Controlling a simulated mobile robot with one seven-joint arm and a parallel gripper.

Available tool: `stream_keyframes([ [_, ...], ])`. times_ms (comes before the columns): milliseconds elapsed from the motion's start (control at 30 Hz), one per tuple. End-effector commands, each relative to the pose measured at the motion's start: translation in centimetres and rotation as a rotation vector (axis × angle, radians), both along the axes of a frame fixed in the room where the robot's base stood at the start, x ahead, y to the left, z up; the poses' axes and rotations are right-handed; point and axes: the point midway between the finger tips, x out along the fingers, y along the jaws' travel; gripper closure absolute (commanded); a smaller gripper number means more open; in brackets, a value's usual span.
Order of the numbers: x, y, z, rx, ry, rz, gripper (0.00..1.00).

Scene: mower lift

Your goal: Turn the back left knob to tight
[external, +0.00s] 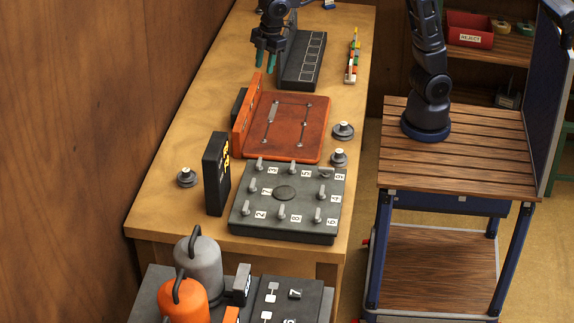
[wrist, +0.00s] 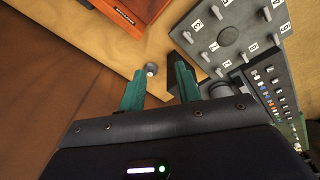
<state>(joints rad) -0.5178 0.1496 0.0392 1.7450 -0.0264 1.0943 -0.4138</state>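Round grey knobs with pale tops sit on the wooden bench. One knob (external: 187,177) stands alone left of the black display box (external: 216,172); two more, an upper knob (external: 343,130) and a lower knob (external: 338,158), are right of the orange-red plate. I cannot tell which one is the back left knob. My gripper (external: 265,62) is at the far end of the bench, raised, teal fingers apart and empty. In the wrist view my gripper (wrist: 162,74) is open, with a knob (wrist: 151,70) beyond the fingers, not touching. Its tight mark is too small to read.
The orange-red plate (external: 286,128) with an upright edge lies mid-bench. A grey panel with numbered switches (external: 285,225) is nearer, and a black tray (external: 303,66) is beyond. Grey and orange canisters (external: 183,298) stand in front. A slatted cart (external: 450,165) is at right.

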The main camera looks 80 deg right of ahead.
Motion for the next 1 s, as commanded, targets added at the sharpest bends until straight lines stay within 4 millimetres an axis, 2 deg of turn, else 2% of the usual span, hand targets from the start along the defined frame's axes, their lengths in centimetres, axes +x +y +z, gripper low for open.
stream_keyframes([
  [33,0.6,2.0,-0.8,-0.007,0.009,0.035,0.66],
  [300,2.6,12.1,-5.2,-0.04,0.045,0.216,0.66],
  [467,2.8,18.1,-8.4,-0.06,0.067,0.324,0.66],
  [700,1.9,26.9,-13.9,-0.085,0.095,0.478,0.66],
  [833,1.1,30.3,-16.3,-0.097,0.108,0.541,0.66],
  [1000,0.5,32.6,-17.9,-0.104,0.115,0.584,0.66],
])
